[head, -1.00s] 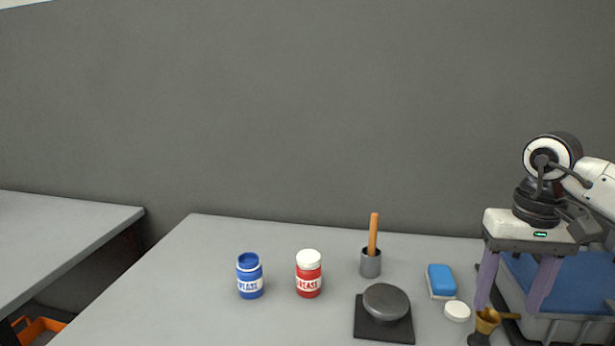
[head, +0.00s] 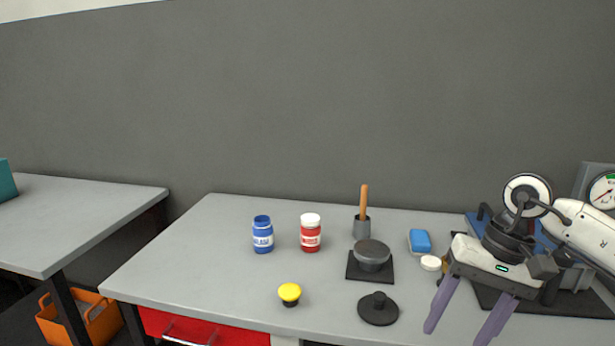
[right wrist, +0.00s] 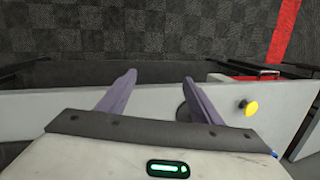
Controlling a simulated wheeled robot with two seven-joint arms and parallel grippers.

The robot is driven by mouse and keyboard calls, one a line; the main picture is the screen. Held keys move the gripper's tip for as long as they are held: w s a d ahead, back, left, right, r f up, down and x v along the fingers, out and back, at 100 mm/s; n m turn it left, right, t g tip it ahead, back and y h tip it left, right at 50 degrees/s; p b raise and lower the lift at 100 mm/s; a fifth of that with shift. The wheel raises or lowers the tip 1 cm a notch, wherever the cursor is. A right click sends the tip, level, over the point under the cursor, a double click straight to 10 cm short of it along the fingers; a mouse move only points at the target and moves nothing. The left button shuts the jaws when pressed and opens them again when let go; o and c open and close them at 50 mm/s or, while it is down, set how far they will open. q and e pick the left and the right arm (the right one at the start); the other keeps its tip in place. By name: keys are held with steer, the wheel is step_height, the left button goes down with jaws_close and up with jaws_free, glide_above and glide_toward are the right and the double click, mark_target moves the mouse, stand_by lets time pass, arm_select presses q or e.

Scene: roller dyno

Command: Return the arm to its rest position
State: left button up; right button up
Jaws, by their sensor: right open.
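My right arm (head: 590,228) comes in from the right in the head view. Its gripper (head: 459,325) is open with two purple fingers pointing down at the table's front right. Nothing shows between the fingers. In the right wrist view the open gripper (right wrist: 157,82) has its fingers apart, over the table's front edge and the dark floor. My left gripper is not in view.
On the table (head: 200,265) are a blue jar (head: 263,235), red jar (head: 310,234), grey cup with wooden handle (head: 361,226), black pad with disc (head: 371,257), black lid (head: 378,309), yellow button (head: 289,293), blue sponge (head: 419,241) and white puck (head: 430,263). The front left is clear.

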steer(key=s+a+m+t+y, duration=0.25)
steer(key=a+m+y, duration=0.55)
steer(key=a+m, duration=0.45)
steer(key=s+a+m+t+y, duration=0.25)
steer(key=a+m+y, duration=0.65)
steer(key=a, duration=0.6)
steer(key=w+d+f+m+t+h, duration=0.1)
steer(key=d+f+m+t+h, duration=0.5)
steer(key=m, duration=0.9)
steer(key=w+d+f+m+t+h, duration=0.1)
steer(key=d+f+m+t+h, duration=0.5)
steer(key=m, duration=0.9)
steer(key=s+d+f+m+g+h, duration=0.2)
steer(key=s+d+f+m+g, duration=0.1)
steer(key=s+f+m, duration=0.4)
steer(key=s+d+f+m+g+h, duration=0.3)
steer(key=s+f+m+g, duration=0.2)
steer(key=s+f+m, duration=0.3)
steer(key=s+f, duration=0.3)
steer(key=f, duration=0.3)
steer(key=shift+f+h, duration=0.15)
steer(key=shift+h, duration=0.15)
